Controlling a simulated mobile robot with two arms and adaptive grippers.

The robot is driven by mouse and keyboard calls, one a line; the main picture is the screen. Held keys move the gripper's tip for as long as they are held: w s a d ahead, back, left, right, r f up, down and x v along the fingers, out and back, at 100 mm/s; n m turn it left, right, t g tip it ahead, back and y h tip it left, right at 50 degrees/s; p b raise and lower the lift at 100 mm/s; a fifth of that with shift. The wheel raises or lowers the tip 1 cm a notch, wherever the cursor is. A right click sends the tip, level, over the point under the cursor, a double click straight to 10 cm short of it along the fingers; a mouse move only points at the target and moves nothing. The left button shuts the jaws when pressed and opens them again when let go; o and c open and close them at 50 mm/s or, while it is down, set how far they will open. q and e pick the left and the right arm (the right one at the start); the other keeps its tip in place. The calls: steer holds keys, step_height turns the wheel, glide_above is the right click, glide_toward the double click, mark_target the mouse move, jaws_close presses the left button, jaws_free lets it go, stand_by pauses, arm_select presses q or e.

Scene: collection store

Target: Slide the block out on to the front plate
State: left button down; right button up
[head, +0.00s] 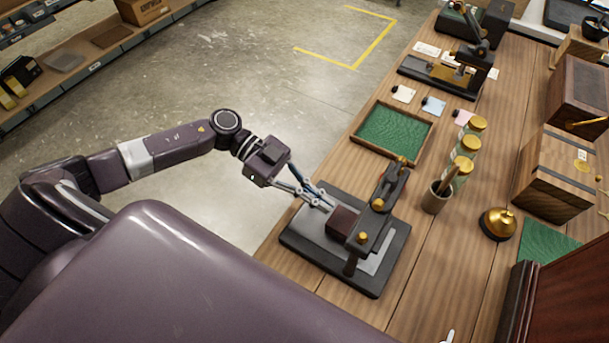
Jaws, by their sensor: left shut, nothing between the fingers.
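A dark red-brown block (341,222) sits on a small press-like device with a dark base (361,286). A flat grey plate (309,222) lies on the base to the left of the block. A dark arm with brass knobs (372,222) stands over the base just right of the block. My left gripper (328,204) is shut and empty, its tips at the block's upper-left side. I cannot tell whether the tips touch the block.
A green-lined tray (431,150), several brass-lidded jars (464,166), a cup with tools (436,200) and a brass bell (498,223) stand behind the device on the wooden table. Wooden boxes (556,172) line the right. The floor to the left is open.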

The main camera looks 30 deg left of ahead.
mark_target(337, 218)
arm_select(q)
steer(key=d+p, duration=0.1)
steer(key=d, duration=0.3)
steer(key=shift+d+r, duration=0.1)
steer(key=shift+d, duration=0.2)
steer(key=shift+a+f+p, duration=0.1)
steer(key=shift+f+p, duration=0.3)
steer(key=shift+p, duration=0.05)
steer(key=shift+f, duration=0.4)
steer(key=shift+s+a+f, duration=0.1)
steer(key=shift+f, duration=0.1)
arm_select(e)
steer(key=shift+d+r, duration=1)
steer(key=shift+r, duration=0.1)
